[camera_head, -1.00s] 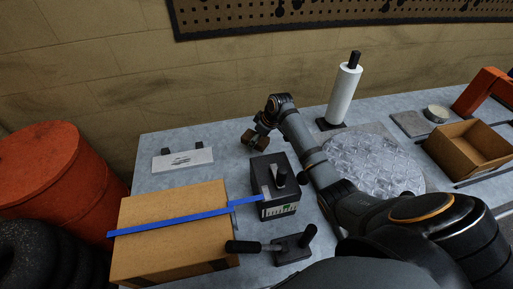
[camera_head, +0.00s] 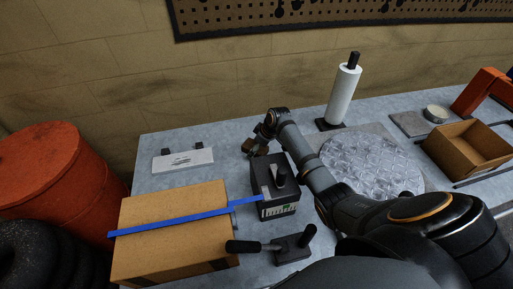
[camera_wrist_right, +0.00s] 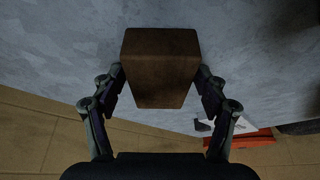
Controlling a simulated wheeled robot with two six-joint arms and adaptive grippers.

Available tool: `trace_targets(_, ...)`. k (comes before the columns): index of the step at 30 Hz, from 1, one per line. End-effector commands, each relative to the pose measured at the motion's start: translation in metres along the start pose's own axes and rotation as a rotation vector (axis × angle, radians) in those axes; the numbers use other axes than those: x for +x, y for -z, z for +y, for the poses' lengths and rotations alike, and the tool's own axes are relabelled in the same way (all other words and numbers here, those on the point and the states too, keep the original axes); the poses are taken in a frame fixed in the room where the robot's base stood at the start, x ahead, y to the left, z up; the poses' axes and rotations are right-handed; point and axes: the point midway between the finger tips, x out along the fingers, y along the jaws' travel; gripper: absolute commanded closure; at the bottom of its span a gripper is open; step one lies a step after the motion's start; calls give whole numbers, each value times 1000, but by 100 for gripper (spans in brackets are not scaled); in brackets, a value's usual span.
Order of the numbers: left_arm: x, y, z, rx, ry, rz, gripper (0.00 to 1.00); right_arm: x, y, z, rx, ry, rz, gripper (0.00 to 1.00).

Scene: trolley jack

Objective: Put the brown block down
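The brown block (camera_head: 249,146) is at the far side of the workbench, behind the dark box with knobs. In the right wrist view the brown block (camera_wrist_right: 160,66) sits between both fingers, which press against its sides. My right gripper (camera_head: 257,145) reaches in from the right and is shut on the block; it also shows in the right wrist view (camera_wrist_right: 160,78). The block is at or just above the grey tabletop (camera_head: 222,155); I cannot tell whether it touches. My left gripper is not in view.
The dark box (camera_head: 272,205) with knobs stands just in front of the block. A white plate-like item (camera_head: 183,160) lies to the left, and a cardboard box (camera_head: 165,250) is nearer. A paper roll (camera_head: 343,95) stands to the right. Bare tabletop surrounds the block's left side.

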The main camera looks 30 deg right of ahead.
Motion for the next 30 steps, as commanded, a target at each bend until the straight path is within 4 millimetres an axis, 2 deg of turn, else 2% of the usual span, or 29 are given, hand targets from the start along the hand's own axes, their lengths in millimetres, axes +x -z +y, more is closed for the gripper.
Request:
trace_targets(11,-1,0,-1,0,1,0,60,-6,1,1,0,-1,1,21)
trace_targets(14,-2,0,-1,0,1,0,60,-22,1,2,0,-3,2,21)
trace_targets(24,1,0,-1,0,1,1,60,-101,1,1,-1,-3,1,21)
trace_targets(30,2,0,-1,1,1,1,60,-121,1,1,0,-1,0,21)
